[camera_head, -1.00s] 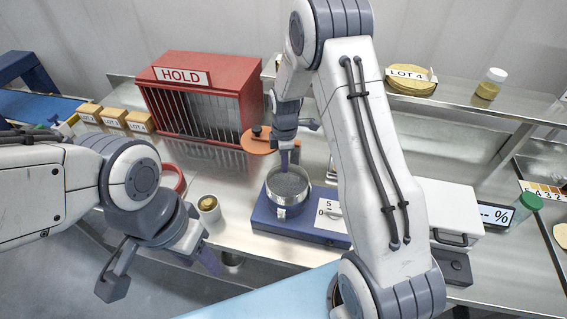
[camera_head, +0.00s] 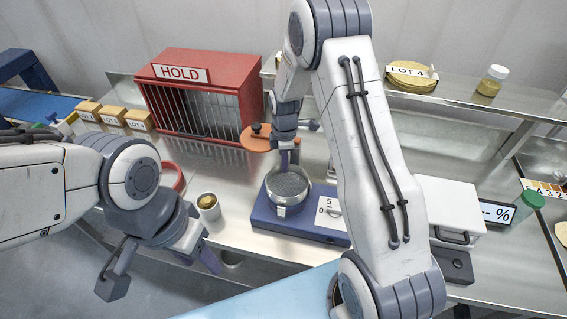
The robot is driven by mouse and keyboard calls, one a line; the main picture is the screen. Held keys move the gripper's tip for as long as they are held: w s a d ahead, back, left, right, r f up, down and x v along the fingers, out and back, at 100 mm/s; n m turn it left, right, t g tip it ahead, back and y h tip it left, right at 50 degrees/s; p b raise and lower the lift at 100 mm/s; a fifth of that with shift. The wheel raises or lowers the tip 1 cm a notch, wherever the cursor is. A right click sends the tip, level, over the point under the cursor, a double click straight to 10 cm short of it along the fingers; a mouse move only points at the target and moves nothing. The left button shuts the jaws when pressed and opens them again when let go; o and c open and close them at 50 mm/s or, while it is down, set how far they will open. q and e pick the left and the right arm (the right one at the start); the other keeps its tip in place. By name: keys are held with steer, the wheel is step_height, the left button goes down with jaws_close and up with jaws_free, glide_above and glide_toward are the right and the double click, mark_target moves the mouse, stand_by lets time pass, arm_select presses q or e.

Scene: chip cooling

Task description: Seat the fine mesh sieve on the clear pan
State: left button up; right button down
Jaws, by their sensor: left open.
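A round metal-rimmed vessel with a grey mesh-like face, which looks like the fine mesh sieve (camera_head: 288,184), sits on the blue base unit (camera_head: 268,212) at the centre. I cannot make out the clear pan separately from it. My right gripper (camera_head: 289,158) points down at the vessel's far rim; its fingers are small and partly overlap, so I cannot tell whether they grip it. My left gripper (camera_head: 160,266) is open and empty, low at the left, in front of the bench edge and apart from the vessel.
A small cup (camera_head: 209,207) stands left of the base unit, with a red ring-shaped item (camera_head: 172,178) behind it. An orange disc (camera_head: 257,139) is near the red HOLD cage (camera_head: 200,95). A white box (camera_head: 450,207) stands right of my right arm.

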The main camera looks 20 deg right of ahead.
steer(key=shift+f, duration=0.35)
steer(key=c, duration=1)
jaws_free()
step_height(320, 180, up, 10)
steer(key=b, duration=0.3)
steer(key=shift+f, duration=0.1)
steer(key=shift+r, duration=0.35)
steer(key=s+a+r+m+b, duration=0.3)
steer(key=s+a, duration=0.9)
steer(key=a, duration=0.1)
steer(key=s+a+m, duration=0.1)
steer(key=s+m, duration=0.1)
steer(key=s, duration=0.7)
steer(key=s+a+f+m+y+b, duration=0.1)
steer(key=s+m, duration=0.2)
steer(key=s, duration=0.5)
steer(key=shift+s+a+f+m, duration=0.3)
steer(key=shift+s, duration=0.05)
